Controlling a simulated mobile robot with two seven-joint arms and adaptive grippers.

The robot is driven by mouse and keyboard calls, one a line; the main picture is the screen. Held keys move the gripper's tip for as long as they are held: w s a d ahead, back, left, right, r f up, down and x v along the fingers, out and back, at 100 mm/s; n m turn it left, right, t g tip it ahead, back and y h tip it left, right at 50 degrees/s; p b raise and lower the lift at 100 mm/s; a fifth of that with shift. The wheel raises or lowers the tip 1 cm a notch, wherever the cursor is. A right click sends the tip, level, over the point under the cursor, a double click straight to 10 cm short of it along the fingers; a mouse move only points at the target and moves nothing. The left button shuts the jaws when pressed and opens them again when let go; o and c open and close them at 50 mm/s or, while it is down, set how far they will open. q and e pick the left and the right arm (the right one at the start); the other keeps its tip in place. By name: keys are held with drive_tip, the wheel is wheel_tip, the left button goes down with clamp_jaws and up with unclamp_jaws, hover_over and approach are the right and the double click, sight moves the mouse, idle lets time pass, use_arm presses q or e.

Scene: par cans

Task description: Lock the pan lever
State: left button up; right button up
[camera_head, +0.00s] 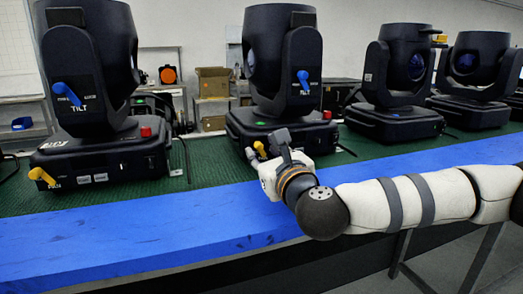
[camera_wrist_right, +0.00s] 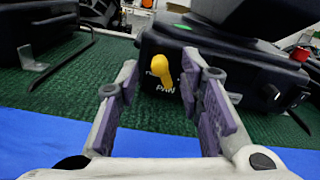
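The yellow pan lever (camera_wrist_right: 161,67) sits on the front of a dark moving-head light's base (camera_head: 282,127), the second light from the left. In the head view only a bit of this yellow lever (camera_head: 260,149) shows beside my right gripper (camera_head: 268,147). The fingers of my right gripper in the wrist view (camera_wrist_right: 160,64) are apart, one on each side of the lever, with nothing held. Contact with the lever cannot be seen. My left gripper is not in view.
The leftmost light (camera_head: 99,165) has a yellow lever (camera_head: 42,178) and a blue tilt lever (camera_head: 66,94). The second light has a blue lever (camera_head: 303,80) too. Two more lights (camera_head: 394,120) stand right. The blue table edge (camera_head: 130,232) in front is clear.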

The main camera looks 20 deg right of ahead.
drive_tip(key=shift+w, duration=0.65)
clamp_jaws()
drive_tip(key=m, duration=0.2)
drive_tip(key=d+m+b, duration=0.1)
drive_tip(key=shift+m, duration=0.4)
drive_tip(key=m, duration=0.1)
drive_tip(key=m+b, duration=0.1)
drive_tip(key=shift+w+d+m, duration=0.1)
drive_tip(key=shift+d+m, duration=0.3)
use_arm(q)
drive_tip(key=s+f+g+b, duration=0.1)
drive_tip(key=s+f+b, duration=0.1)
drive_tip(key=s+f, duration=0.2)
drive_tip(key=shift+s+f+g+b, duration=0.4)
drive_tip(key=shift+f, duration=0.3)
use_arm(e)
drive_tip(key=m, duration=0.2)
drive_tip(key=d+m, duration=0.1)
drive_tip(key=m, duration=0.2)
drive_tip(key=shift+d, duration=0.2)
drive_tip(key=shift+m, duration=0.3)
unclamp_jaws()
